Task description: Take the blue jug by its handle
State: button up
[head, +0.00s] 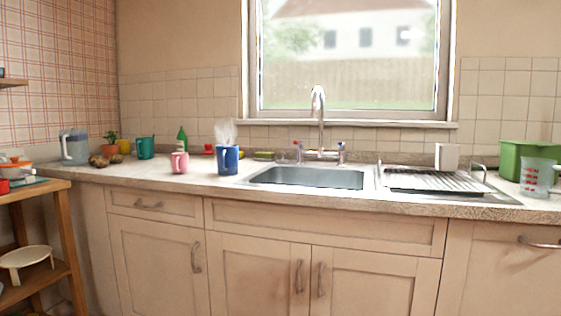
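A pale blue-grey, see-through jug (76,148) stands upright on the far left of the counter, near the corner. I cannot tell for certain which of these two is the blue jug. My gripper is not in view.
Potatoes (99,161), a green mug (145,148), a pink mug (180,162) and a green bottle (182,139) stand between them. A wooden shelf unit (60,215) stands at left. The sink (310,178) and dish rack (435,181) lie right.

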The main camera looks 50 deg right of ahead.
aim_at(227, 157)
jog(key=z, duration=1.35)
jog(key=i+l, duration=0.3)
jog(key=i, duration=0.15)
